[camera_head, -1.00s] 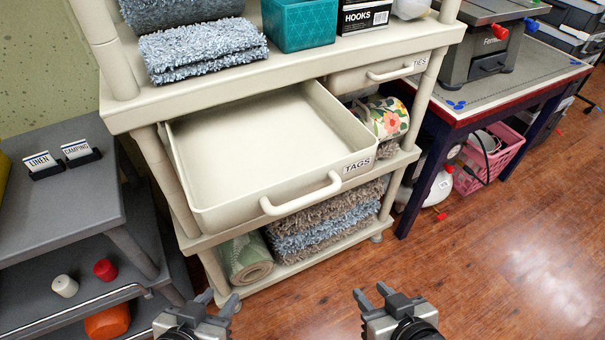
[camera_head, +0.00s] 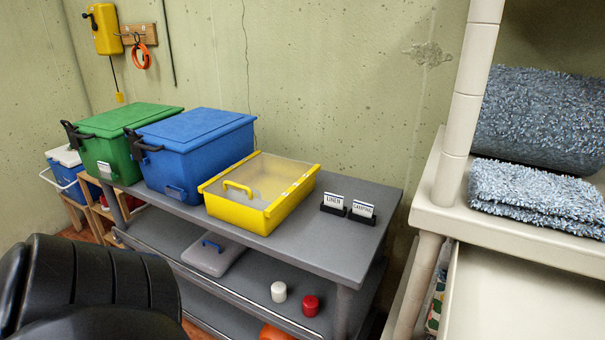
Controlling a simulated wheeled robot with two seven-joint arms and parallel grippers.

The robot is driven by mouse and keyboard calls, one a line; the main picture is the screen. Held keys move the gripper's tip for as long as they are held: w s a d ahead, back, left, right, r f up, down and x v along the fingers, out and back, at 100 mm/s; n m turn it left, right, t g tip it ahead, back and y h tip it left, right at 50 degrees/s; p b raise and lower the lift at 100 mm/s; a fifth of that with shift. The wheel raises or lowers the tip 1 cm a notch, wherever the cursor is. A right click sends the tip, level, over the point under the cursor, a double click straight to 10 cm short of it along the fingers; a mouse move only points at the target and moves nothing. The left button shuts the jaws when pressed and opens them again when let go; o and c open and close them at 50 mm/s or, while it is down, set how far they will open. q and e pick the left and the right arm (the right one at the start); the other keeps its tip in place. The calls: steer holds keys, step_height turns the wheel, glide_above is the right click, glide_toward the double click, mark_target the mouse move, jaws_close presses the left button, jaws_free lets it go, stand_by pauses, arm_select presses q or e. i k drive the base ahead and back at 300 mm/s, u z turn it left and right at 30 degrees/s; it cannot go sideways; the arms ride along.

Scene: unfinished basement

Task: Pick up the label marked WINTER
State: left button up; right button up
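Two small label cards stand in black holders on the grey shelf unit's top (camera_head: 290,245), near its right end. The left card (camera_head: 333,201) reads LINEN. The right card (camera_head: 363,209) is the CAMPING one, its print small here. No card that I can read says WINTER. A white tag (camera_head: 104,170) on the green bin's front is too small to read. Neither of my grippers shows in this view.
A green bin (camera_head: 125,125), a blue bin (camera_head: 200,150) and a yellow clear-lidded case (camera_head: 262,190) fill the left of the top. A cream shelf (camera_head: 450,210) stands right. A large black ridged shape (camera_head: 85,285) blocks the lower left.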

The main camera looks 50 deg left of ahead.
mark_target(104, 168)
steer(key=u, duration=3.95)
steer(key=i, duration=2.6)
steer(key=z, duration=0.9)
